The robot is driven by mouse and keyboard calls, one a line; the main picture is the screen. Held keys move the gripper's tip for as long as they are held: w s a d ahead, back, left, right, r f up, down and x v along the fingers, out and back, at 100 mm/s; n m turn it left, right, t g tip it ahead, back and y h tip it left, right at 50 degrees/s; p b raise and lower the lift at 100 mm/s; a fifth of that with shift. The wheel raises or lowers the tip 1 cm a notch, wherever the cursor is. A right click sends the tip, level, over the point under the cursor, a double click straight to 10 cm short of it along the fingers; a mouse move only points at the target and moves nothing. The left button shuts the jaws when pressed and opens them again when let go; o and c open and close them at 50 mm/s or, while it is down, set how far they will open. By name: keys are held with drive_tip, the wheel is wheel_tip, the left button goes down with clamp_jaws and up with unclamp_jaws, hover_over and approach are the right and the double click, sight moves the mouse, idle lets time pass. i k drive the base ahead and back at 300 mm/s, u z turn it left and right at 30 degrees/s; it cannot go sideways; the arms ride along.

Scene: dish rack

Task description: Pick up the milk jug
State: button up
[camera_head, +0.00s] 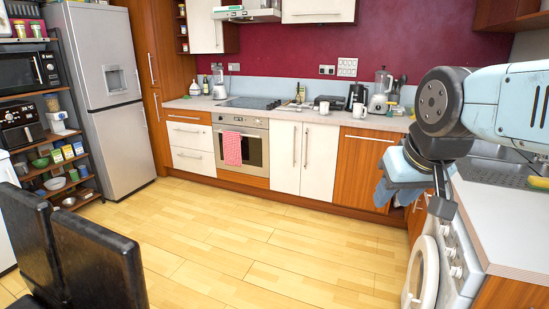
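I cannot pick out a milk jug for certain. A small white vessel (195,88) stands at the left end of the back counter, left of the hob; it is too small to tell what it is. Two white cups or jugs stand on the back counter to the right, one (323,108) near the middle and one (359,111) further right. My gripper (443,207) hangs at the right, pointing down, in front of the right-hand counter and far from these vessels. Its fingers overlap in this view, so I cannot tell whether they are apart. Nothing shows held in it.
The back counter (392,123) also holds a kettle, a blender and other small items. A washing machine (455,262) and a counter with a sink (500,170) are at the right. Dark chairs (100,262) stand front left. A fridge (104,90) stands left. The middle floor is clear.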

sight(358, 108)
drive_tip(key=u, duration=0.15)
drive_tip(key=i, duration=1.2)
drive_tip(key=z, duration=0.45)
drive_tip(key=i, duration=1.1)
drive_tip(key=z, duration=0.45)
drive_tip(key=i, duration=1.65)
drive_tip(key=z, duration=0.1)
